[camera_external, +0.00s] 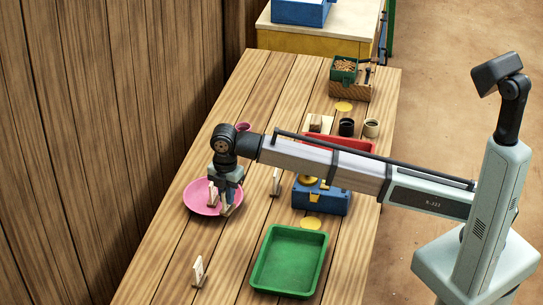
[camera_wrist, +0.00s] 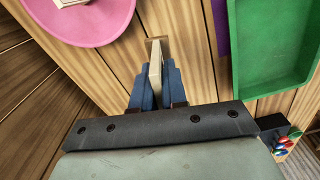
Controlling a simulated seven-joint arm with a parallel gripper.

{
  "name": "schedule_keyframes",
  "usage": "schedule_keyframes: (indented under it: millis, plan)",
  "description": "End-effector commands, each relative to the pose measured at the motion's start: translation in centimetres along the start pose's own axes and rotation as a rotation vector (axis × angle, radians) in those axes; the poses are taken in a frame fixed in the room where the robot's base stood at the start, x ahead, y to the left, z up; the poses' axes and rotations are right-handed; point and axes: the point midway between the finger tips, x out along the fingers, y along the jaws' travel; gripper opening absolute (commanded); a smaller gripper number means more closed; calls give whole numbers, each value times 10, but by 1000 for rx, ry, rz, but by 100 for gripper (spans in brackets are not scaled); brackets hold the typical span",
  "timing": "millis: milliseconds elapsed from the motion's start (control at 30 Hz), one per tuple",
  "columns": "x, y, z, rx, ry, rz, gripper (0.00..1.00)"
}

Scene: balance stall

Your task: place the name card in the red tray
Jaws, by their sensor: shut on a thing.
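A pale upright name card (camera_wrist: 155,76) is between the two blue fingers of my gripper (camera_wrist: 156,88) in the wrist view. In the external view my gripper (camera_external: 229,203) points down just right of the pink plate, with the card's foot (camera_external: 227,211) showing below it. I cannot tell whether the card touches the table. The red tray (camera_external: 350,143) lies farther back on the table, partly hidden behind my arm. Similar cards stand at the front (camera_external: 199,273) and right of my gripper (camera_external: 277,181).
The pink plate (camera_external: 192,200) has a small pale piece on it. A green tray (camera_external: 291,260) lies front right, and a blue box (camera_external: 322,201) stands under my arm.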

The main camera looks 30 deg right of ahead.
Motion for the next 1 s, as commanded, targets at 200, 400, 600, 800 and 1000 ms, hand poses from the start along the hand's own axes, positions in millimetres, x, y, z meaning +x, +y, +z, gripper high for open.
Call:
schedule_keyframes:
  millis: [200,400,600,800,1000]
  plan:
    - [-4,19,84,109,1,6,0]
    - [-8,25,158,204,2,11,0]
    - [-10,20,232,298,2,17,0]
    - [-12,4,304,393,2,24,0]
    - [-14,-22,372,487,1,30,0]
